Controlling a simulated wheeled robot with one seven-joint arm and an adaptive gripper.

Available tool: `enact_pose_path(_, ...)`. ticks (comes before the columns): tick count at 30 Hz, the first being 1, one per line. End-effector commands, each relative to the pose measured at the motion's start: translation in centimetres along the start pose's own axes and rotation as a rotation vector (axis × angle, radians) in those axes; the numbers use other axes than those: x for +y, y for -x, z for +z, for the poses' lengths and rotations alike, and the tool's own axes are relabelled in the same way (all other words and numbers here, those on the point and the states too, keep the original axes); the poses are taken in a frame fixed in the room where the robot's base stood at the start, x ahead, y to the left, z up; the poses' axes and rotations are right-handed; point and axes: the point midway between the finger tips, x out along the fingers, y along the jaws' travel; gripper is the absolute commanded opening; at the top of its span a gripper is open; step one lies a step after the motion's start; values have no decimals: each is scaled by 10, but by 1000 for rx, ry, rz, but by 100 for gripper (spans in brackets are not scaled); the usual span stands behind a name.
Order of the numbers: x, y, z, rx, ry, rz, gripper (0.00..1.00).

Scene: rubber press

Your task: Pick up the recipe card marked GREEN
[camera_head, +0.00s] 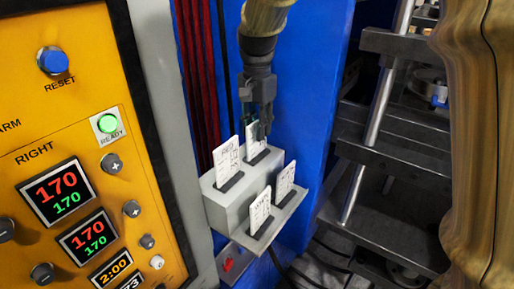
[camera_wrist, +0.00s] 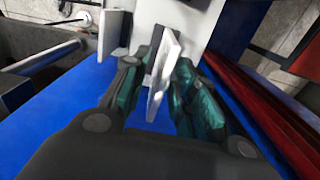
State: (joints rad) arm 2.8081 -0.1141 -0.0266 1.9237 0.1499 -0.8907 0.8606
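A grey stepped card holder (camera_head: 222,205) on the blue press frame holds several upright white recipe cards. My gripper (camera_head: 255,128) points down over the back right card (camera_head: 254,150), its fingers around that card's upper part. In the wrist view, that card (camera_wrist: 166,62) stands between the two teal-padded fingers (camera_wrist: 168,88). A gap shows on the card's right side, so the fingers look open. The back left card (camera_head: 227,161) has a dark heading that may read RED. The front cards (camera_head: 260,211) and (camera_head: 285,181) carry print too small to read. The gripped-around card's heading is hidden.
A yellow control panel (camera_head: 90,110) with displays and knobs stands close on the left. Red cables (camera_head: 196,75) run down behind the holder. Dark metal steps (camera_head: 385,150) with a steel rod are on the right. A red button (camera_head: 228,264) sits below the holder.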

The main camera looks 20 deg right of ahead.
Motion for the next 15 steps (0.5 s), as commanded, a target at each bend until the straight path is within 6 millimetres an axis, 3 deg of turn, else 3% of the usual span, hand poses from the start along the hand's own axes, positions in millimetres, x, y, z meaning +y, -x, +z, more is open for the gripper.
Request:
enact_pose_path(1,0,0,0,0,0,0,14)
enact_pose_path(3,0,0,0,0,0,0,1)
enact_pose_path(4,0,0,0,0,0,0,0)
enact_pose_path(15,0,1,0,0,0,0,0)
